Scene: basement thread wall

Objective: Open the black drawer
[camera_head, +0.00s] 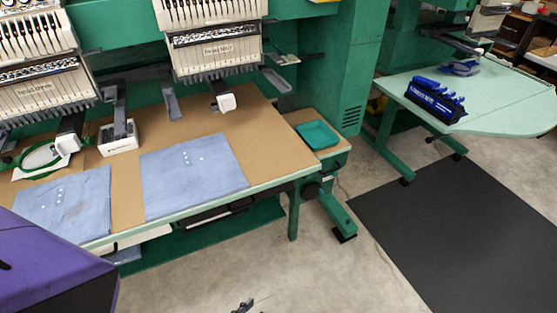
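No black drawer shows clearly. A dark, narrow, drawer-like piece (208,214) sits under the front edge of the sewing table (265,140), partly hidden by the tabletop. I cannot tell whether it is a drawer or whether it is open.
Blue cloths (192,172) lie on the table under the embroidery heads (215,45). A purple and black object (50,265) fills the lower left. A green tray (318,135) and a green side table (500,95) stand right. A black mat (460,225) and bare floor are clear.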

